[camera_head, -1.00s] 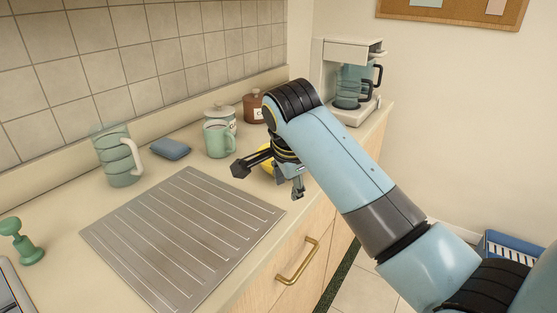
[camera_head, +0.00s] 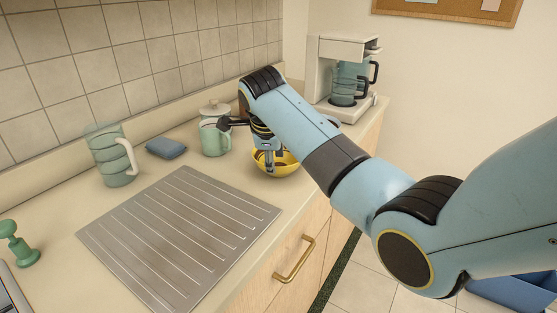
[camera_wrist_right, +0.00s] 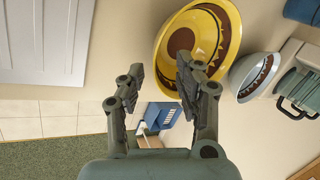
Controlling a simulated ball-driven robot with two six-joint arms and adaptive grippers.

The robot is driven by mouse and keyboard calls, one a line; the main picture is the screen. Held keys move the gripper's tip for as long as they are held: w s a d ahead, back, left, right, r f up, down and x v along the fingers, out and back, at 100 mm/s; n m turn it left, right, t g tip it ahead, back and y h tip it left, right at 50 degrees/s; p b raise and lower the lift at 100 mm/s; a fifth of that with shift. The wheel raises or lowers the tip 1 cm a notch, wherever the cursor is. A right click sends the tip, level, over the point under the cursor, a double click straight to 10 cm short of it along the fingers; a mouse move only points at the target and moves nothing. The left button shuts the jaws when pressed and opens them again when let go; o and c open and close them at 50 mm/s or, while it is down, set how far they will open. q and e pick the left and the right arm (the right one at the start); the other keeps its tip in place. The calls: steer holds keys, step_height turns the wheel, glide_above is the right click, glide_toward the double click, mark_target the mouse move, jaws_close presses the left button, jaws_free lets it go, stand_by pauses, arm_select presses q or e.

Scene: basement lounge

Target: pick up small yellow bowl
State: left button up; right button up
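The small yellow bowl (camera_head: 287,167) stands on the counter to the right of the grooved metal drainboard, partly hidden by my right gripper (camera_head: 266,155). In the right wrist view the yellow bowl (camera_wrist_right: 208,22) shows a brown centre and a dark patterned band inside. My right gripper (camera_wrist_right: 161,68) is open and empty there. One finger overlaps the bowl's inside and the other is outside its near rim; I cannot tell whether either touches. My left gripper is not in view.
A green mug (camera_head: 213,138), a lidded jar (camera_head: 214,108) and a coffee machine (camera_head: 340,75) stand near the bowl. A pale bowl (camera_wrist_right: 253,78) is beside it in the wrist view. The drainboard (camera_head: 180,235) is bare. The counter edge is close.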

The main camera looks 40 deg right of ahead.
steer(key=x, duration=0.3)
steer(key=shift+d+f, duration=0.25)
steer(key=shift+f, duration=0.15)
steer(key=shift+s, duration=0.1)
jaws_close()
steer(key=shift+r, duration=0.1)
